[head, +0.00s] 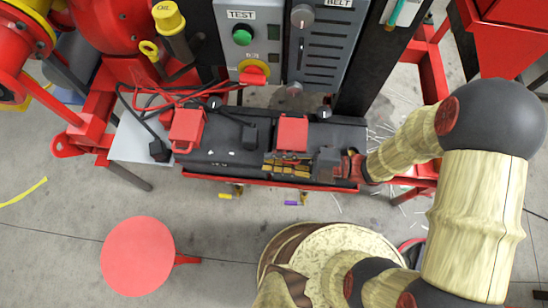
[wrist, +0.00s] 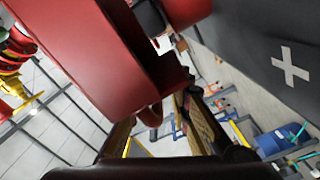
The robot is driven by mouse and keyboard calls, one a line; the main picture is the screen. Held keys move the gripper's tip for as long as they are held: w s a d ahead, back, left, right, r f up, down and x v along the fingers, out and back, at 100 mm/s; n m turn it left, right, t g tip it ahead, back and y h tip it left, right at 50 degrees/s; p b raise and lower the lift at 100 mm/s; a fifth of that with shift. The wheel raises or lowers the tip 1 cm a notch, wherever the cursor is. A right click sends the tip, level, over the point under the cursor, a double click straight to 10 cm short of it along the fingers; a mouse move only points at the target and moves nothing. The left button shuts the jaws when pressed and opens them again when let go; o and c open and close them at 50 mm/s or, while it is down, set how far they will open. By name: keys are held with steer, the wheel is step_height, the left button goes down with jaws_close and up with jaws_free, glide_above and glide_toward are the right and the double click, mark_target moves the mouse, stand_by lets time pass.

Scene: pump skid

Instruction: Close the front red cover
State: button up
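Two red covers sit on the long black box in the head view, one at the left (head: 187,130) and one right of the middle (head: 292,133). I cannot tell from the labels which is the front one. My gripper (head: 268,165) reaches in from the right, low over the box, just on the near side of the right cover. In the wrist view a red cover (wrist: 110,60) fills the upper left, close in front of my gripper (wrist: 158,108). The fingers are apart, with a rounded red tab between them in the picture. I cannot tell whether they touch it.
A grey control panel with a green button (head: 242,37) and a red-yellow knob (head: 253,72) stands behind the box. Red and black cables (head: 160,100) lie behind it at the left. A round red stool (head: 138,256) stands on the open floor in the foreground.

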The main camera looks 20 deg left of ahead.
steer(key=shift+o, duration=1)
steer(key=shift+w, duration=0.1)
step_height(320, 180, up, 10)
steer(key=v, duration=1.3)
steer(key=shift+d, duration=0.4)
stand_by(0.9)
steer(key=shift+p, duration=0.45)
